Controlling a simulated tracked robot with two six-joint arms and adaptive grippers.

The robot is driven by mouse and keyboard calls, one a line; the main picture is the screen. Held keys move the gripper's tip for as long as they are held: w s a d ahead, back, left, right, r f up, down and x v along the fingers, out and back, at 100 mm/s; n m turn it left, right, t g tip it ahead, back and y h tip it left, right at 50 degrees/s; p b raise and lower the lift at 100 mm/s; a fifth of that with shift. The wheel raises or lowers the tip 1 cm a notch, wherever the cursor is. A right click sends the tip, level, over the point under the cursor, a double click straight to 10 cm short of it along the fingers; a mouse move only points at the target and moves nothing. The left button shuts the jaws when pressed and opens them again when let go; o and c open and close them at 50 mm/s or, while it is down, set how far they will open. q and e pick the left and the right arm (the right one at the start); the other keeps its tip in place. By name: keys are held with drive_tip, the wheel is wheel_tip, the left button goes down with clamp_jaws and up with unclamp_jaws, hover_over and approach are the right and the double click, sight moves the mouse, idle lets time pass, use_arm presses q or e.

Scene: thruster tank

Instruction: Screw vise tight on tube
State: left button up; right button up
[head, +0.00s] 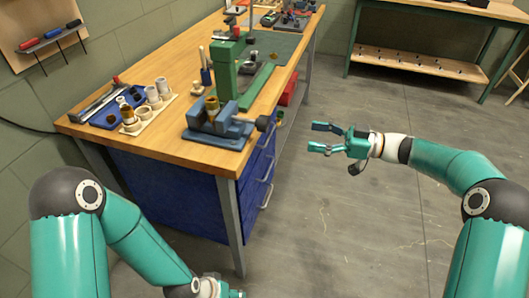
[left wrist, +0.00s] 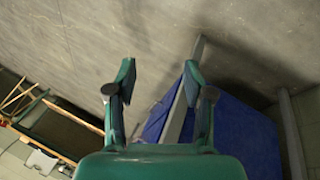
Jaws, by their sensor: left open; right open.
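A blue vise (head: 215,125) stands on the near right corner of the wooden workbench. A brass-coloured tube (head: 212,108) stands upright at its jaws; I cannot tell how firmly it is held. The vise's dark screw end (head: 262,123) points right, past the bench edge. My right gripper (head: 318,137) is open and empty, over the floor to the right of the vise and apart from it. My left gripper is low in front of the bench, mostly cut off at the bottom of the head view. In the left wrist view my left gripper (left wrist: 165,95) is open and empty.
The wooden workbench (head: 160,75) has blue drawers below. A white tray of pale cylinders (head: 150,112) lies left of the vise, and a green press (head: 225,72) stands behind it. A second table (head: 430,65) is at the back right. The grey floor (head: 345,210) is clear.

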sight(268, 125)
drive_tip(key=shift+t, duration=0.6)
drive_tip(key=x, duration=0.5)
drive_tip(key=w+f+x, duration=0.1)
drive_tip(key=x, duration=0.3)
drive_tip(key=p+x, duration=0.1)
drive_tip(key=x, duration=0.4)
drive_tip(key=shift+w+f, duration=0.2)
drive_tip(key=shift+w, duration=0.3)
use_arm(q)
drive_tip(key=s+a+f+n+g, duration=0.1)
drive_tip(key=s+a+f, duration=0.2)
drive_tip(key=s+f, duration=0.1)
drive_tip(key=shift+s+f+n, duration=0.3)
drive_tip(key=shift+s+f, duration=0.1)
drive_tip(key=shift+f, duration=0.35)
